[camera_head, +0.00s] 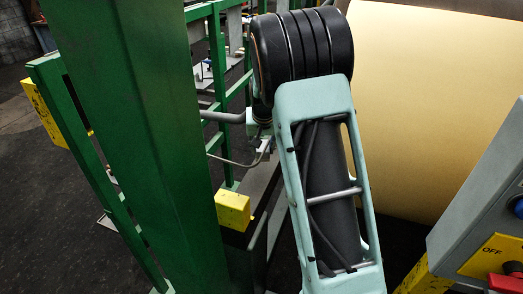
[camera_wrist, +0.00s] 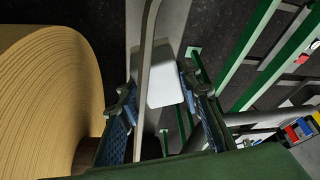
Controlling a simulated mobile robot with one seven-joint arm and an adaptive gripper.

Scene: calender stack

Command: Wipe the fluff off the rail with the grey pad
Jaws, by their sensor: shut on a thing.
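In the wrist view my gripper (camera_wrist: 162,103) has its two blue-padded fingers on either side of a pale grey pad (camera_wrist: 166,78). It is shut on the pad, which sticks out ahead of the fingertips. A narrow grey bar, which looks like the rail (camera_wrist: 149,35), runs from the top edge down past the pad's left side. I cannot tell whether the pad touches it. No fluff can be made out on it.
A large tan roll (camera_head: 435,90) stands at the right, left in the wrist view (camera_wrist: 50,95). A green post (camera_head: 140,130) and green railings (camera_head: 215,60) stand left of my arm. A yellow block (camera_head: 233,210) and a control box (camera_head: 480,215) are near.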

